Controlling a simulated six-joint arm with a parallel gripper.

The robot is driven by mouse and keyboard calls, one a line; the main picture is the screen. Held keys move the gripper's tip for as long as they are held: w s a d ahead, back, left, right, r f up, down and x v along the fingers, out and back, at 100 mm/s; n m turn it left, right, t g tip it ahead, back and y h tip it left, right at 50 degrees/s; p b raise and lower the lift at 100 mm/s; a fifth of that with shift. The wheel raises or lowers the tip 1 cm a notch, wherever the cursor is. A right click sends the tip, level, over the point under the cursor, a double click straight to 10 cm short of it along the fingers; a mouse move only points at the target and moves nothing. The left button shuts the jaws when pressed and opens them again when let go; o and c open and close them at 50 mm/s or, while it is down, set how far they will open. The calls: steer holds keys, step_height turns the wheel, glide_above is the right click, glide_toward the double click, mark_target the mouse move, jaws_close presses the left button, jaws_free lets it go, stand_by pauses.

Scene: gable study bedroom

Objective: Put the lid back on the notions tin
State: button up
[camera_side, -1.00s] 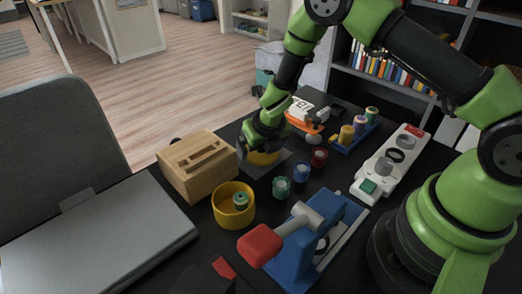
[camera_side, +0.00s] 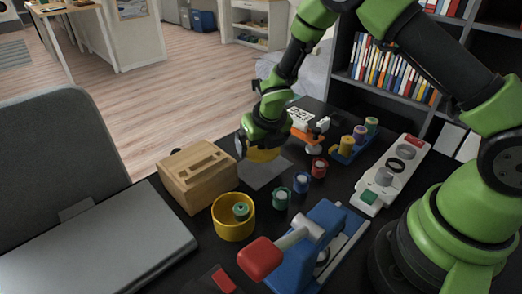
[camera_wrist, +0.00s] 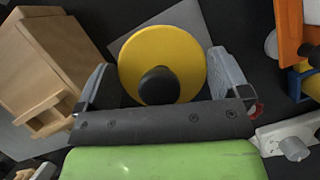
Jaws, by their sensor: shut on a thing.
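The notions tin (camera_side: 233,231) is a round yellow tub, open at the top, with a green spool (camera_side: 241,211) inside. It stands in front of the wooden box. The lid (camera_side: 266,156) is a yellow disc held above the grey mat, behind and to the right of the tin. My gripper (camera_side: 256,150) is shut on the lid. In the wrist view the lid (camera_wrist: 185,55) lies between the two fingers (camera_wrist: 163,80), with its black knob (camera_wrist: 158,86) towards me. The exact finger contact is hard to see.
A wooden box (camera_side: 197,176) stands left of the lid. Green (camera_side: 281,199), blue (camera_side: 301,183) and red (camera_side: 319,169) spools stand right of the tin. A blue device with a red handle (camera_side: 260,258) is in front. The grey mat (camera_side: 264,174) is bare.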

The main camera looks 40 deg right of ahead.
step_height(320, 180, up, 5)
steer(key=shift+f, duration=0.1)
steer(key=shift+a+r, duration=0.1)
steer(key=shift+r, duration=0.25)
steer(key=s+a+r, duration=0.1)
steer(key=s+a, duration=0.3)
steer(key=a, duration=0.4)
steer(key=s+a+r, duration=0.1)
steer(key=s+a, duration=0.4)
steer(key=a, duration=0.2)
steer(key=shift+w+a+f, duration=0.1)
steer(key=shift+w+f, duration=0.05)
steer(key=shift+f, duration=1.45)
steer(key=shift+w+a+f, duration=0.1)
steer(key=shift+f, duration=1.45)
steer(key=shift+f, duration=0.15)
steer(key=o, duration=0.5)
steer(key=shift+o, duration=0.2)
